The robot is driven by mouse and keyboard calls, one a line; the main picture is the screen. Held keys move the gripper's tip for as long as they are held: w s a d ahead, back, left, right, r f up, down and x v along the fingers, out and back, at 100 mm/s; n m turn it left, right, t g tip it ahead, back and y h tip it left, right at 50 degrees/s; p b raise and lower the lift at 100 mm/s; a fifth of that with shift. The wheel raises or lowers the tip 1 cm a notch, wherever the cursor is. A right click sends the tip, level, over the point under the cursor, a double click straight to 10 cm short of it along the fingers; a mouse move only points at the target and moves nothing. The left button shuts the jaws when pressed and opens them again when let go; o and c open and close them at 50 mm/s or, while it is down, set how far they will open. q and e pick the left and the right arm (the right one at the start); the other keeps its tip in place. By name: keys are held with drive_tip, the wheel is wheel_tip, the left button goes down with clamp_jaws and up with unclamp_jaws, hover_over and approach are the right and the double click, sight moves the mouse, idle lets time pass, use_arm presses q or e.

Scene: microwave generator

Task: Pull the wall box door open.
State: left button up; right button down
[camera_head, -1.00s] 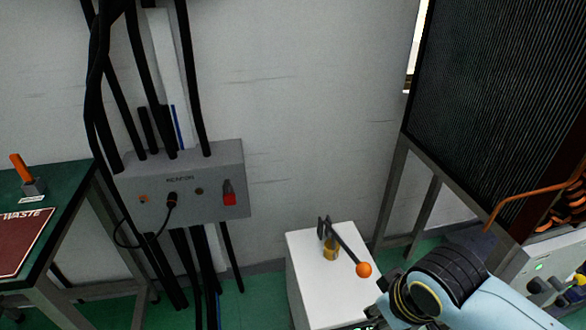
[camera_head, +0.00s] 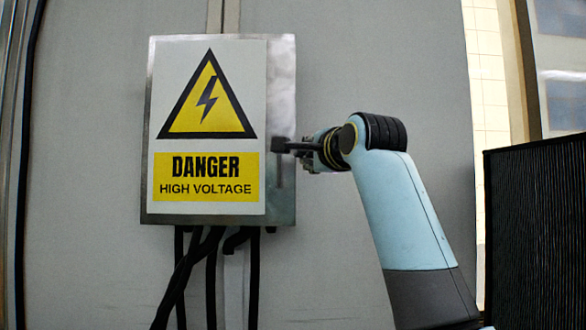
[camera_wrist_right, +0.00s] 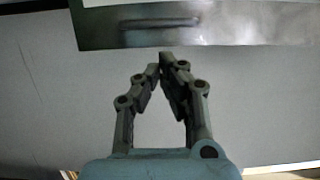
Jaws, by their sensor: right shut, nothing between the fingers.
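The wall box (camera_head: 281,85) is a metal box with a yellow and white high-voltage sign on its front. Its door looks closed. A dark, narrow handle (camera_head: 280,175) is on the bare metal strip right of the sign, partly hidden by my right gripper. My right gripper (camera_head: 286,146) reaches in from the right, its fingertips in front of that strip. In the wrist view, the right gripper (camera_wrist_right: 160,66) has its fingertips together and empty, just short of the box edge. The handle (camera_wrist_right: 160,24) shows as a bar beyond them, apart from the fingers. My left gripper is not in view.
Black cables (camera_head: 211,270) hang below the box along the grey wall (camera_head: 330,270). A black ribbed panel (camera_head: 535,230) stands at the lower right, beyond my right arm. The wall beside the box is clear.

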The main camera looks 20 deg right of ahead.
sight(287, 164)
drive_tip(key=w+p, duration=0.2)
drive_tip(key=w, duration=0.7)
drive_tip(key=shift+w+a+p, duration=0.15)
drive_tip(key=shift+w+p, duration=0.05)
drive_tip(key=shift+p, duration=0.15)
drive_tip(key=shift+s+f, duration=0.15)
drive_tip(key=shift+f, duration=0.05)
